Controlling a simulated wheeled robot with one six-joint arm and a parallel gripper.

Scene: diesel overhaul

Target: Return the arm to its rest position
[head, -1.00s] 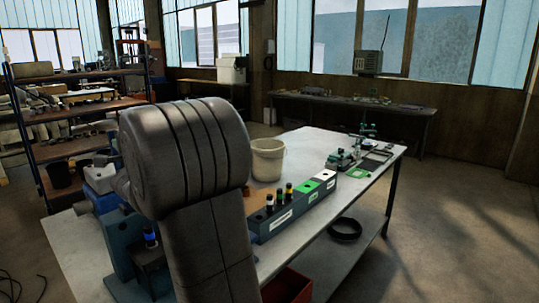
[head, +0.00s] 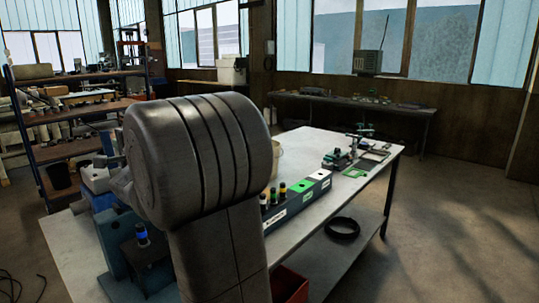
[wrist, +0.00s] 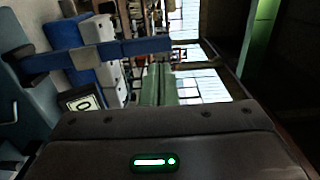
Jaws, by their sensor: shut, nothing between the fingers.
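In the head view my thick grey arm (head: 205,160) stands upright in the foreground, with its rounded joint at the top. It hides part of the workbench, and no gripper fingers show there. In the wrist view the dark body of my gripper (wrist: 160,140), with a lit green strip, fills the bottom. It is shut and empty; its fingertips are not clearly visible. Blue and pale parts (wrist: 85,60) with a small tag show beyond it at the upper left.
The workbench (head: 340,205) holds a row of labelled blocks (head: 300,192), a partly hidden bucket (head: 277,160) and green-based fixtures (head: 355,172). A black ring (head: 342,228) lies on its lower shelf beside a red bin (head: 290,285). A shelf rack (head: 70,115) stands left. Floor at right is clear.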

